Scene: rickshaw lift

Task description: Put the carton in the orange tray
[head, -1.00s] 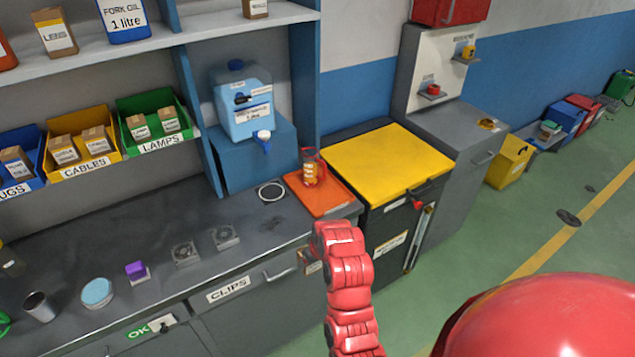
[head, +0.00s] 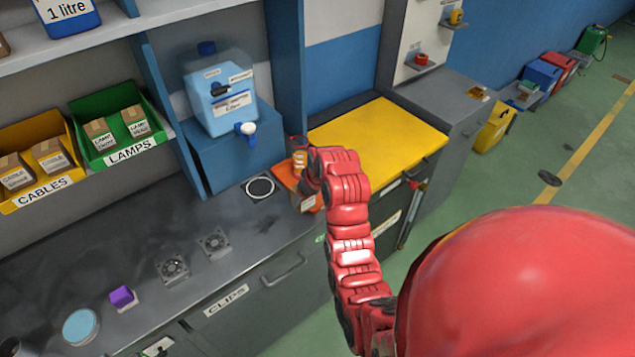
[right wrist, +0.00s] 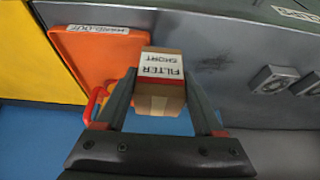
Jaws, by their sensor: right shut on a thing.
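The carton is a small brown box with a white label reading "FILTER SHORT" (right wrist: 160,72). In the right wrist view my right gripper (right wrist: 162,100) is shut on it, a finger on either side. In the head view the carton (head: 309,203) shows small below my right gripper (head: 311,186), at the front of the orange tray (head: 284,176). The tray also shows in the right wrist view (right wrist: 98,62), partly behind the carton. I cannot tell whether the carton touches the tray. My left gripper is out of view.
A blue water container (head: 226,95) with a tap is behind left, and a yellow-topped cabinet (head: 375,140) is to the right.

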